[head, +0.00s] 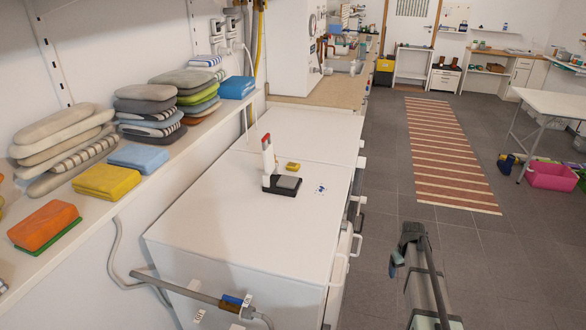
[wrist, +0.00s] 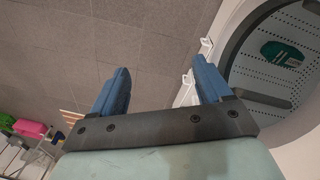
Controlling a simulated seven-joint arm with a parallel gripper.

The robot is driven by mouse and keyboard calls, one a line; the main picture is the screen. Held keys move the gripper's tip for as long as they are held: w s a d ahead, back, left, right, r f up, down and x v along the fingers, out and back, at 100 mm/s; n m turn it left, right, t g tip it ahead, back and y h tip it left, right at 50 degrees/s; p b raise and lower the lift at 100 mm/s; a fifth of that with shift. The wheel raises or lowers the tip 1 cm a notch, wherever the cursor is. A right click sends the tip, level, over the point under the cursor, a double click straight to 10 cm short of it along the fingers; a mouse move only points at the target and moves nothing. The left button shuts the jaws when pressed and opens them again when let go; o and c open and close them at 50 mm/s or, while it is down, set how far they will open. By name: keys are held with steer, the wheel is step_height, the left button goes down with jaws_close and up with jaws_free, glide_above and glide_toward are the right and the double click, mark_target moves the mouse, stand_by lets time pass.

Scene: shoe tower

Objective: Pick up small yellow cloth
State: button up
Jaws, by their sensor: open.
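In the head view, a small yellow block-like piece (head: 293,166) lies on the white machine top, just behind a black and white device; I cannot tell whether it is cloth. A larger folded yellow cloth (head: 106,182) lies on the wall shelf at left, beside a blue one. My gripper (wrist: 160,80) shows two blue fingers spread apart with nothing between them in the wrist view. In the head view my arm is at the lower right, over the floor, well apart from both yellow things. Neither yellow thing shows in the wrist view.
The black and white device (head: 282,183) stands on the machine top (head: 240,225). Stacks of folded cloths fill the shelf (head: 165,155). In the wrist view, a round drum opening with a green item (wrist: 283,54) is at right. The grey floor (head: 400,180) is mostly clear.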

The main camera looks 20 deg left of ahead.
mark_target(292, 164)
steer(key=w+a+r+n+t, duration=0.1)
steer(key=w+a+r+t, duration=0.1)
steer(key=w+r, duration=1)
steer(key=w+a+r+n, duration=0.2)
steer(key=w+a+r, duration=0.2)
steer(key=a, duration=0.5)
steer(key=w+a+r+n+g, duration=0.1)
steer(key=w+a+r+n, duration=0.1)
steer(key=w+a+r, duration=0.2)
steer(key=w+a+r+n, duration=0.3)
steer(key=a+r, duration=0.5)
steer(key=a, duration=0.5)
steer(key=shift+w+a+r+g+y, duration=0.1)
steer(key=shift+w+a+g+y, duration=0.1)
steer(key=shift+w, duration=0.2)
steer(key=shift+w+a+g+y, duration=0.1)
steer(key=shift+w+y, duration=0.1)
steer(key=shift+w, duration=0.2)
steer(key=a+r+n+g, duration=0.15)
steer(key=a+r, duration=0.25)
steer(key=a, duration=0.6)
steer(key=a+r+n, duration=0.3)
steer(key=a, duration=0.6)
steer(key=f, duration=0.9)
steer(key=a+f, duration=0.1)
steer(key=f, duration=0.3)
steer(key=shift+w+f, duration=0.15)
steer(key=shift+w, duration=0.05)
steer(key=c, duration=1.1)
